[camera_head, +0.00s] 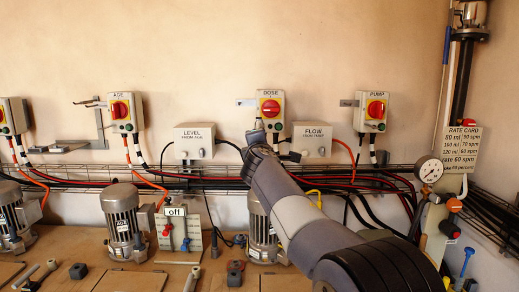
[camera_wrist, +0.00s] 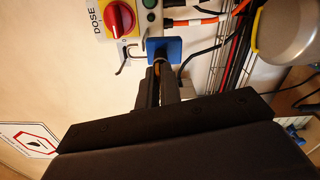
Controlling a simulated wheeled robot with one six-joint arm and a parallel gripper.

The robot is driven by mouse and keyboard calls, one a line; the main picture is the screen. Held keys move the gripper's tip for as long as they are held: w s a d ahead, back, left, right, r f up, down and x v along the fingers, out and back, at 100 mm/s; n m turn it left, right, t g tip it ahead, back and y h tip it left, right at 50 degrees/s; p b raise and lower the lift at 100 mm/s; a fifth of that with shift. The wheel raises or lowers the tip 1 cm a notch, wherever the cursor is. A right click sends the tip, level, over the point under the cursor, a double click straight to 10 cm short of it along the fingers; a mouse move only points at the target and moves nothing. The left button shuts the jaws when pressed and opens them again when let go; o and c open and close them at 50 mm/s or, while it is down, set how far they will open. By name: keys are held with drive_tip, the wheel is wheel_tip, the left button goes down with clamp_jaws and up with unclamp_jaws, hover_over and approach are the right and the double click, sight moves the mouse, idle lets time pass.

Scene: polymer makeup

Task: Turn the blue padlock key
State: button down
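The blue padlock (camera_wrist: 165,49) shows in the wrist view beside the DOSE switch box, with a bent grey metal piece (camera_wrist: 128,54) to its left. My gripper (camera_wrist: 160,66) points straight at the padlock, its two dark fingers close together with the tips right at the blue body. A small orange-brown strip shows between the fingers; I cannot tell whether it is the key. The key is otherwise hidden by the fingers, so its turn angle does not show. In the head view my gripper (camera_head: 257,138) is just below the left of the DOSE box (camera_head: 271,108) and the padlock cannot be made out.
The DOSE box has a red rotary knob (camera_wrist: 119,17). Grey LEVEL (camera_head: 195,142) and FLOW (camera_head: 312,140) boxes flank my gripper. A wire cable tray (camera_head: 110,179) with red and black cables runs below. Motors, including one at left (camera_head: 122,220), stand on the bench.

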drive_tip(key=shift+m, duration=0.5)
drive_tip(key=c, duration=1.6)
unclamp_jaws()
drive_tip(key=s+b, duration=0.4)
drive_tip(key=s, duration=0.6)
drive_tip(key=shift+s, duration=0.4)
drive_tip(key=shift+w, duration=0.15)
